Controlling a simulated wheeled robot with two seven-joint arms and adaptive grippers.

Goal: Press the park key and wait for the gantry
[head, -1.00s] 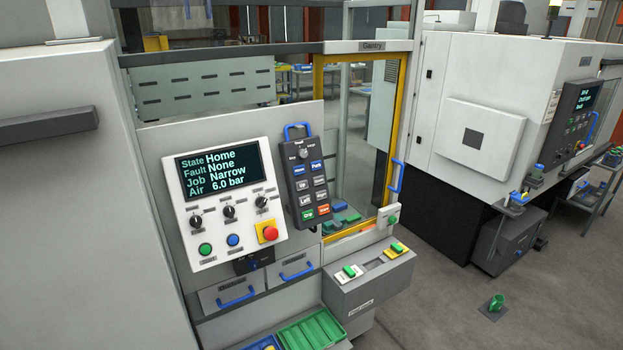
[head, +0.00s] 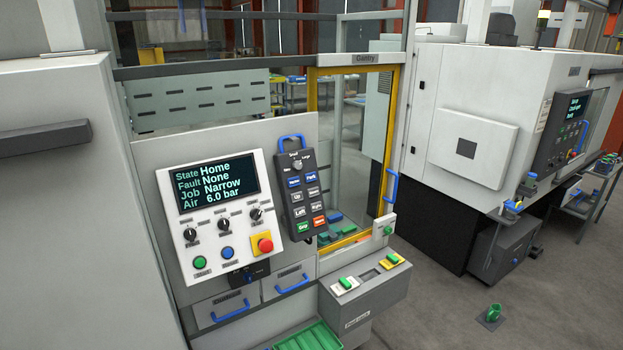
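The pendant (head: 298,194) is a dark key panel with a blue handle, hung at the right of the white control panel (head: 175,182). Its blue Park key (head: 311,177) is at the upper right, beside the blue Home key (head: 294,182). The display (head: 215,187) reads State Home, Fault None, Job Narrow, Air 6.0 bar. The yellow-framed gantry door (head: 312,115) stands right of the pendant and looks shut. The gantry itself cannot be made out. Neither of my grippers is in view.
A red emergency stop (head: 265,245) sits on the control panel. A grey box (head: 365,303) with green-topped parts juts out below the door. Blue drawer handles (head: 231,311) and a green tray (head: 308,338) are lower. Open floor lies at the right, with a small green item (head: 493,313) on it.

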